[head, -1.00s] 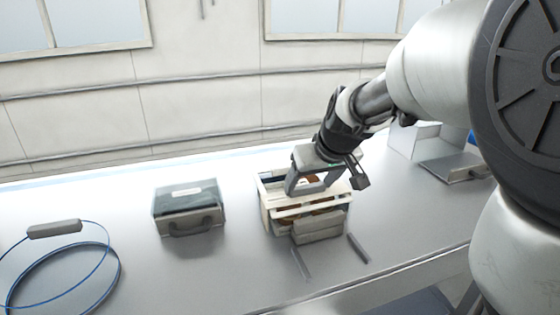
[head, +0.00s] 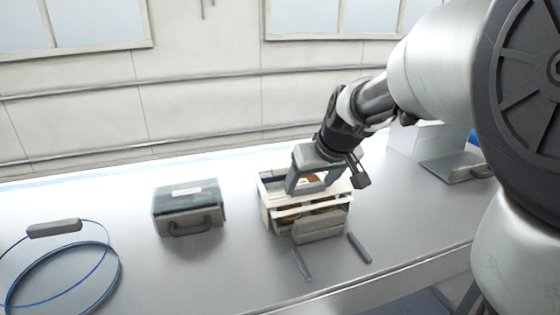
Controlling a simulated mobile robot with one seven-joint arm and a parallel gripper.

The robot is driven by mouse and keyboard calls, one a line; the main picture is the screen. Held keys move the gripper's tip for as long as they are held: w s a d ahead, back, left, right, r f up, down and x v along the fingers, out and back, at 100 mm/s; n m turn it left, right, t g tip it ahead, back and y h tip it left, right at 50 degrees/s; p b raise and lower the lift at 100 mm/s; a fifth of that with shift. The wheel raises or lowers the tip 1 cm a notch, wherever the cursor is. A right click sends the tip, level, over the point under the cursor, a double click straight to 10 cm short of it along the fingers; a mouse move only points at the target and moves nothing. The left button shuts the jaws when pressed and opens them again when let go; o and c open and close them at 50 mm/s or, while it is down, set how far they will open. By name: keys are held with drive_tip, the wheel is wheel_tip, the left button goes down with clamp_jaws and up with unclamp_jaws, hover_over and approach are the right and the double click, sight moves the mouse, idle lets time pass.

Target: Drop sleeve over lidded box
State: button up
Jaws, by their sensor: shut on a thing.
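A grey box (head: 190,222) with a dark, glassy lid, a pale label and a front handle stands left of centre, upright on the bench. A cream slatted frame (head: 265,207), seemingly the sleeve, is right of centre, with brown shapes inside and a grey block (head: 318,227) at its front. My gripper (head: 315,187) is over the frame's top, reaching down at its upper edge. It is shut, apparently on the frame, but the fingers partly hide the contact. I cannot tell whether the frame is clear of the bench.
A blue loop (head: 112,255) with a grey grip lies at the left. Two short dark bars (head: 359,248) lie in front of the frame. A flat grey plate with a handle (head: 455,168) and a pale box (head: 428,145) are at the right. Bench between loop and grey box is clear.

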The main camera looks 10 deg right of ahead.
drive_tip(key=shift+f+b, duration=0.25)
drive_tip(key=shift+b, duration=0.1)
drive_tip(key=o, duration=1.3)
drive_tip(key=shift+o, duration=0.2)
wheel_tip(320, 180, up, 7)
drive_tip(key=p, duration=0.5)
